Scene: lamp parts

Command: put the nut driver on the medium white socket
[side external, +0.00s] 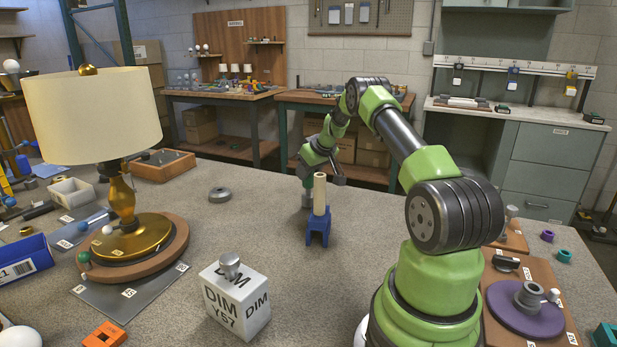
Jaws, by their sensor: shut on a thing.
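My gripper (308,190) is low over the middle of the bench, at the end of my green and grey arm. It is small in this view and partly hidden behind a cream tube. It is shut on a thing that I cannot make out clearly. The cream tube (320,192) stands upright in a blue holder (318,232), in front of the gripper; I cannot tell whether they touch. I cannot identify the nut driver for certain, nor tell which part is the medium white socket.
A lamp with a cream shade (93,115) stands at the left on a round wooden base (172,250). A white box marked DIM (240,305) stands front centre. A grey disc (220,195) lies on the bench. A purple disc (525,312) is at the right. Bench around the blue holder is clear.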

